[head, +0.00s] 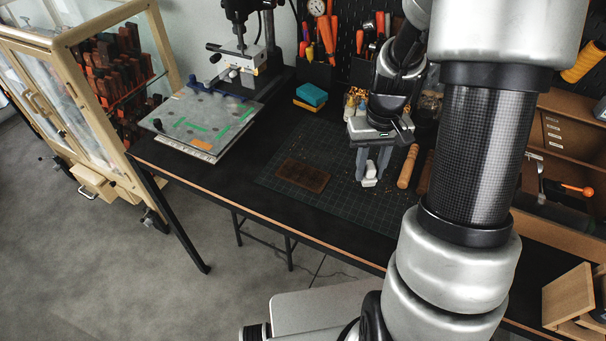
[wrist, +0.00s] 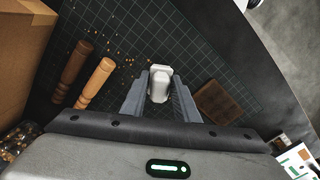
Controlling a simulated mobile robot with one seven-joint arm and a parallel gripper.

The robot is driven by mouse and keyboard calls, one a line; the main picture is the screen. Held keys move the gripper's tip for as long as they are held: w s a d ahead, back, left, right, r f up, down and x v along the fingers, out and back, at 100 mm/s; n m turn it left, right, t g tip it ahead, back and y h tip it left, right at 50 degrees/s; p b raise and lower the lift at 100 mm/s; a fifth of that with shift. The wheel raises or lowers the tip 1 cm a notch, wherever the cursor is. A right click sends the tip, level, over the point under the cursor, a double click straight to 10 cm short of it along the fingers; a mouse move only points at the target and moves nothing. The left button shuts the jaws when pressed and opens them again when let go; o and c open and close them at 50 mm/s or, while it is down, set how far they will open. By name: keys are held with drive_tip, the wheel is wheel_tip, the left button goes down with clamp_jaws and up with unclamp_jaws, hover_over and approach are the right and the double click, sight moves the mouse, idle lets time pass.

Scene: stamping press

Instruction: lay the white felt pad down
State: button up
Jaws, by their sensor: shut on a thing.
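The white felt pad (head: 370,171) is a small pale block between the fingertips of my gripper (head: 370,178). In the wrist view the pad (wrist: 159,86) shows end-on between the two grey fingers of my gripper (wrist: 159,80), which are shut on it. My gripper points down over the dark green gridded cutting mat (head: 335,205). The pad is low over the mat; I cannot tell whether its underside touches. A brown leather piece (head: 302,176) lies flat on the mat, to the left of my gripper in the head view and apart from the pad.
A light wooden handle (head: 408,166) and a darker handle (wrist: 75,62) lie close by on the other side. Small brass bits (wrist: 127,62) are scattered there. The press with its grey plate (head: 205,118) stands left. Blue and orange blocks (head: 311,95) sit behind. The mat's front is clear.

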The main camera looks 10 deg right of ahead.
drive_tip(key=shift+f, duration=0.15)
drive_tip(key=shift+f+b, duration=1.55)
drive_tip(key=shift+f, duration=0.35)
drive_tip(key=o, duration=1)
drive_tip(key=shift+r, duration=0.1)
wheel_tip(320, 180, up, 17)
drive_tip(key=p, duration=0.1)
drive_tip(key=shift+r+p, duration=0.15)
drive_tip(key=shift+p, duration=0.2)
